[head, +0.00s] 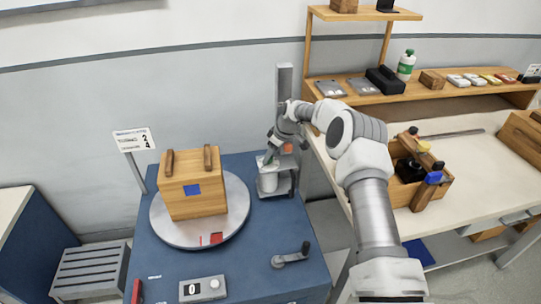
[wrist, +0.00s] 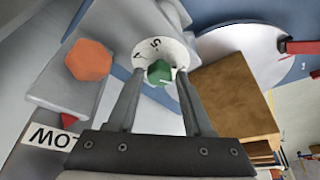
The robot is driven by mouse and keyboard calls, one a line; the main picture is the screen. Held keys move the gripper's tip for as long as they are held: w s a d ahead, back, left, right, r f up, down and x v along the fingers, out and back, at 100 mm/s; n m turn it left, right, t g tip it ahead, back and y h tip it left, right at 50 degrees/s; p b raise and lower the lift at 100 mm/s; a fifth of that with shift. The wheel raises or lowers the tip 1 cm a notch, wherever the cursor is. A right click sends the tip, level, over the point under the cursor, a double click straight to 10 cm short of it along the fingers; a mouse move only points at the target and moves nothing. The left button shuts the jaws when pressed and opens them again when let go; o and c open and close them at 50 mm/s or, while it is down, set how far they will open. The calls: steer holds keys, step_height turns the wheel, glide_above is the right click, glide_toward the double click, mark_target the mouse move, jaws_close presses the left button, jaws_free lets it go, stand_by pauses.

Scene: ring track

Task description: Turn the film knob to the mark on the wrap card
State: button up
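The film knob appears to be the green hexagonal knob (wrist: 159,72) on a white round dial (wrist: 178,54) with partly hidden markings. In the head view the white dial housing (head: 268,183) stands at the blue table's back right. My gripper (wrist: 161,75) is open, its fingertips on either side of the green knob with a small gap visible; contact is unclear. In the head view my gripper (head: 271,155) is just above the housing. The wrap card (head: 134,140) stands on a post at the table's back left, with a large 2 above a 4; its smaller print is unreadable.
An orange hexagonal knob (wrist: 88,60) sits beside the green one, near a red pointer and LOW label. A wooden box (head: 192,190) with a blue patch stands on the round turntable (head: 228,222). A crank (head: 291,256) and grey control box (head: 203,289) are in front.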

jaws_close()
